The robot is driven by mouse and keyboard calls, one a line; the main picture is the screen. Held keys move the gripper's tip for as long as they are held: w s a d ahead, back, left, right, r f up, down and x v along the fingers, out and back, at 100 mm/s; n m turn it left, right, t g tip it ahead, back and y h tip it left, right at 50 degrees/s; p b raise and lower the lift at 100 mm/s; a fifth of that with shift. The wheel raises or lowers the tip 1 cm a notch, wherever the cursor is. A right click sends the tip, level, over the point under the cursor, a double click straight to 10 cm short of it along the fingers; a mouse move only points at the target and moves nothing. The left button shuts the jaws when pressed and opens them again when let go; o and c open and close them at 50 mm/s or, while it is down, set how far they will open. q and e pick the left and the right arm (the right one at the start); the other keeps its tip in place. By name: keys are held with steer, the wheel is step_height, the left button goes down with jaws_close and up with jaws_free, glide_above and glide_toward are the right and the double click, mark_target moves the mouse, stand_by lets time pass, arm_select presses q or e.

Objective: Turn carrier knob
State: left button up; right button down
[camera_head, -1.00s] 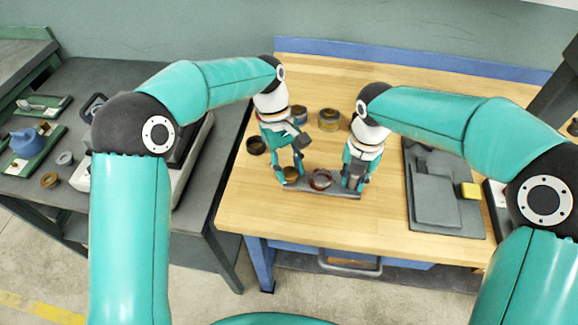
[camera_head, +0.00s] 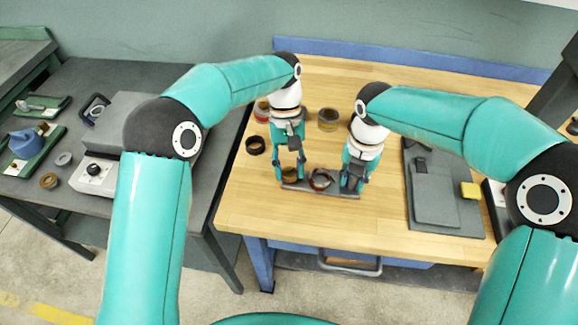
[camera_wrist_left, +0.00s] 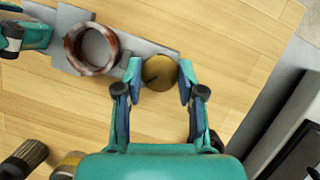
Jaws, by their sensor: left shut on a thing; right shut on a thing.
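The grey carrier (camera_head: 331,190) lies on the wooden table, with a reddish-brown ring (camera_head: 320,179) standing out on its middle. The round brass knob (camera_wrist_left: 158,72), with a dark mark on its top, sits at the carrier's left end and also shows in the head view (camera_head: 289,174). My left gripper (camera_wrist_left: 158,80) is shut on the knob, one finger on each side; in the head view it points down over it (camera_head: 290,180). My right gripper (camera_head: 351,186) is shut on the carrier's right end. Its fingers partly hide that end.
Behind the carrier stand dark and brass-coloured rings (camera_head: 328,119), with a dark ring (camera_head: 255,145) to the left. The wooden table's front strip is clear. A dark side table (camera_head: 215,205) stands at left.

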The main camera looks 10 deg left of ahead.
arm_select(q)
steer(key=shift+d+m+y, duration=0.1)
steer(key=shift+m+y, duration=0.2)
steer(key=shift+m, duration=0.4)
steer(key=o, duration=1.1)
steer(key=shift+o, duration=0.2)
steer(key=n+h, duration=0.1)
steer(key=n, duration=0.1)
steer(key=n+h, duration=0.1)
steer(key=n, duration=0.2)
steer(key=shift+s+a+t, duration=0.1)
steer(key=shift+a+t, duration=0.1)
steer(key=shift+t, duration=0.2)
steer(key=shift+r+n, duration=0.35)
steer(key=shift+n, duration=0.25)
steer(key=v, duration=1.1)
steer(key=shift+r, duration=0.2)
